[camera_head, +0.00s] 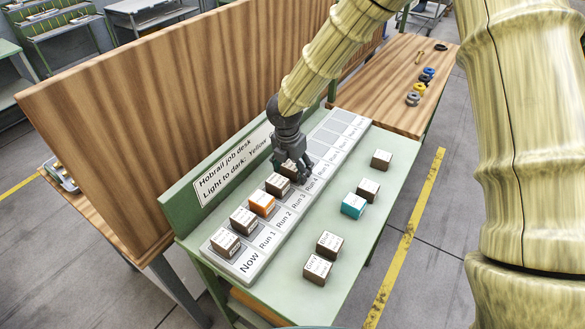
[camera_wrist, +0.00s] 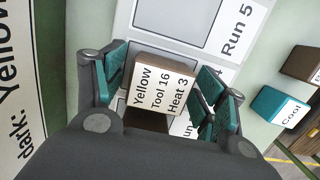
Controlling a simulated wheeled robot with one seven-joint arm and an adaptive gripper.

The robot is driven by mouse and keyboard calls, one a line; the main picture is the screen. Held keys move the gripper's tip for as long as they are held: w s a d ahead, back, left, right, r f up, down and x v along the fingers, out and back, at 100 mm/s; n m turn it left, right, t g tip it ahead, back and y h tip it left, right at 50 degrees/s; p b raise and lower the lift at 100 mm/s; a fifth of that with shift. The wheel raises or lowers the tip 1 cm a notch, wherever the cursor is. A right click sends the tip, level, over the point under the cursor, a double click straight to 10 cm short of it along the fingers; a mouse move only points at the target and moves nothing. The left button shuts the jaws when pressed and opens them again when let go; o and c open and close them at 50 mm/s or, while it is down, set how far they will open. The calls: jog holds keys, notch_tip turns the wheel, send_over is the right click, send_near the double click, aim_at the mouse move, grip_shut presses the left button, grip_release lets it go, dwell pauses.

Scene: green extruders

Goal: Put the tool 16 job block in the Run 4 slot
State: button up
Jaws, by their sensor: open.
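The tool 16 job block (camera_wrist: 160,86) is brown with a white top reading "Yellow, Tool 16, Heat 3". It sits between the teal pads of my open gripper (camera_wrist: 162,88), with small gaps at its sides. In the head view my gripper (camera_head: 291,165) points down over the slot strip (camera_head: 262,258), and the block (camera_head: 289,171) shows partly beneath it. It is at the Run 4 slot, just before Run 5 (camera_wrist: 185,18). The Run 4 label (camera_head: 313,184) is partly covered in the wrist view. The block appears seated there, though its base is hidden.
Blocks fill the Now (camera_head: 225,243), Run 1 (camera_head: 243,220), Run 2 (camera_head: 262,204) and Run 3 (camera_head: 277,185) positions. The farther slots look empty. Several loose blocks, including a teal one (camera_head: 353,206), stand on the green desk right of the strip. A sign board (camera_head: 232,168) stands behind.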

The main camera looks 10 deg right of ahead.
aim_at(288, 168)
jog(key=shift+w+r, duration=0.15)
jog(key=shift+r, duration=0.2)
notch_tip(288, 168, up, 12)
jog(key=s+a+b, duration=0.1)
jog(key=b, duration=0.1)
jog(key=shift+s+a, duration=0.2)
jog(key=shift+s, duration=0.05)
